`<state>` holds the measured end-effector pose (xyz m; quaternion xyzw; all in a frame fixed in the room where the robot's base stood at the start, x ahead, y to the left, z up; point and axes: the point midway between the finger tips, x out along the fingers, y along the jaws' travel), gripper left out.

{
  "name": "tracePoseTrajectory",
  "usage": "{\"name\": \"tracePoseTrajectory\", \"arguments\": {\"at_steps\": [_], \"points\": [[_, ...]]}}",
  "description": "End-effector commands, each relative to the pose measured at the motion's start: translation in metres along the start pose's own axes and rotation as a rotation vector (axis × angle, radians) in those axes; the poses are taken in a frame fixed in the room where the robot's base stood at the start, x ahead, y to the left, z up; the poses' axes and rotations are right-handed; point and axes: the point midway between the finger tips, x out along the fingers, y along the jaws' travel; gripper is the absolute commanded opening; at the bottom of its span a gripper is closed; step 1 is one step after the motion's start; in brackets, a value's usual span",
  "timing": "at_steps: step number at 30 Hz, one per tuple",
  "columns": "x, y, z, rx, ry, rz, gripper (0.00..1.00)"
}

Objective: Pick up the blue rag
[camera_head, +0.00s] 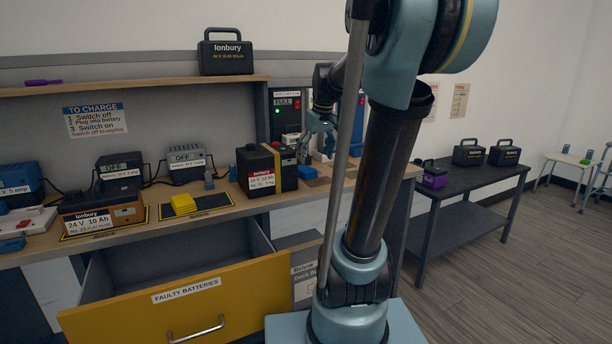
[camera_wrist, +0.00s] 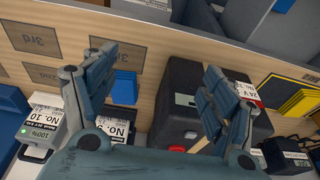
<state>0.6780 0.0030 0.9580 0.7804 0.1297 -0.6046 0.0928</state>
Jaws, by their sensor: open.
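I cannot make out a blue rag for certain. In the head view a small blue item (camera_head: 12,245) lies at the bench's left end; I cannot tell whether it is cloth. A folded yellow piece (camera_head: 183,203) lies on a black-and-yellow mat; it also shows at the right of the wrist view (camera_wrist: 293,103). My gripper (camera_wrist: 157,82) is open and empty above the bench, its fingers spread. It also shows in the head view (camera_head: 318,130), partly hidden by my arm. A black battery with a red cap (camera_wrist: 190,100) is below and between the fingers.
The yellow-fronted drawer (camera_head: 190,298) stands open below the bench. An orange-and-black battery (camera_head: 100,214), grey chargers (camera_head: 187,160) and a black battery (camera_head: 266,170) crowd the bench. A dark side table (camera_head: 470,182) holds more batteries. Floor (camera_head: 500,270) is clear at right.

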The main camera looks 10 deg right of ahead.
Motion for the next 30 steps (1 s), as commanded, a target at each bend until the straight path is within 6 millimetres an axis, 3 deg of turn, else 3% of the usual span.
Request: {"name": "tracePoseTrajectory", "arguments": {"at_steps": [1, 6, 12, 20, 30], "points": [[-0.004, 0.008, -0.019, -0.014, 0.005, -0.004, 0.78], [-0.010, 0.031, -0.073, -0.070, 0.020, -0.015, 0.78], [-0.012, 0.053, -0.122, -0.123, 0.035, -0.025, 0.78], [-0.007, 0.065, -0.145, -0.149, 0.044, -0.031, 0.78], [0.047, 0.062, -0.148, -0.152, 0.044, -0.031, 0.78]]}}
